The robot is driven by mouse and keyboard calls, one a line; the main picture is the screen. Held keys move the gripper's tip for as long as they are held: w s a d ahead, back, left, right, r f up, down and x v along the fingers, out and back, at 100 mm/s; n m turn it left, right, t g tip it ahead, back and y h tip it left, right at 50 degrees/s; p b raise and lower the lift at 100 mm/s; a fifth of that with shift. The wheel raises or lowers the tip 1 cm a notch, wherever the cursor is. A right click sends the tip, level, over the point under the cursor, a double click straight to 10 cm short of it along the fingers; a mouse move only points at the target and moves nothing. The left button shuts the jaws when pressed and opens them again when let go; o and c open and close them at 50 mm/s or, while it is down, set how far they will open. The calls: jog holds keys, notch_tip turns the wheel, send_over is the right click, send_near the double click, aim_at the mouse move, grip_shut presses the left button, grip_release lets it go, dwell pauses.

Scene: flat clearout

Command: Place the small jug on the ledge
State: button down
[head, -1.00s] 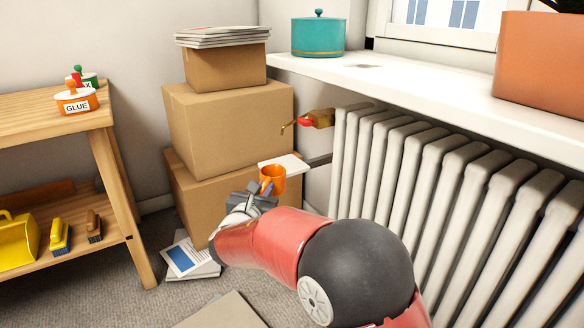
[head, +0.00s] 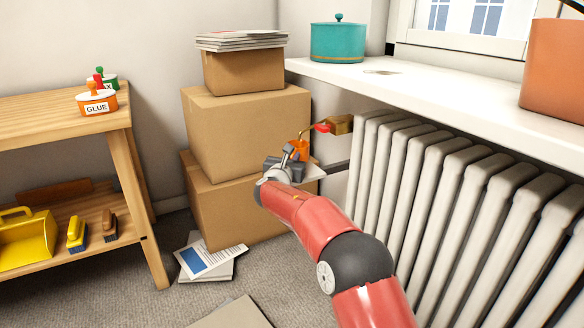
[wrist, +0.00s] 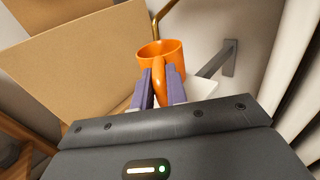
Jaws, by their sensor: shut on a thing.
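The small orange jug (head: 299,150) is held upright by its handle in my gripper (head: 285,165). In the wrist view, the purple-grey fingers of my gripper (wrist: 161,90) are shut on the handle of the jug (wrist: 175,52), whose open top faces up. The small white ledge (head: 315,173) is on the wall beside the boxes, left of the radiator. In the wrist view, the ledge (wrist: 203,89) shows under and behind the jug. I cannot tell whether the jug's base touches it.
A brass tap with a red part (head: 340,125) sticks out close to the jug; its thin spout (wrist: 164,14) is just beyond the rim. Stacked cardboard boxes (head: 245,130) stand left, the white radiator (head: 440,190) right. A windowsill (head: 430,92) runs above.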

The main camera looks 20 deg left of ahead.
jog(key=shift+w+f+b, duration=0.1)
jog(key=shift+f+b, duration=0.4)
jog(key=shift+f, duration=1.3)
jog(key=c, duration=1.4)
grip_release()
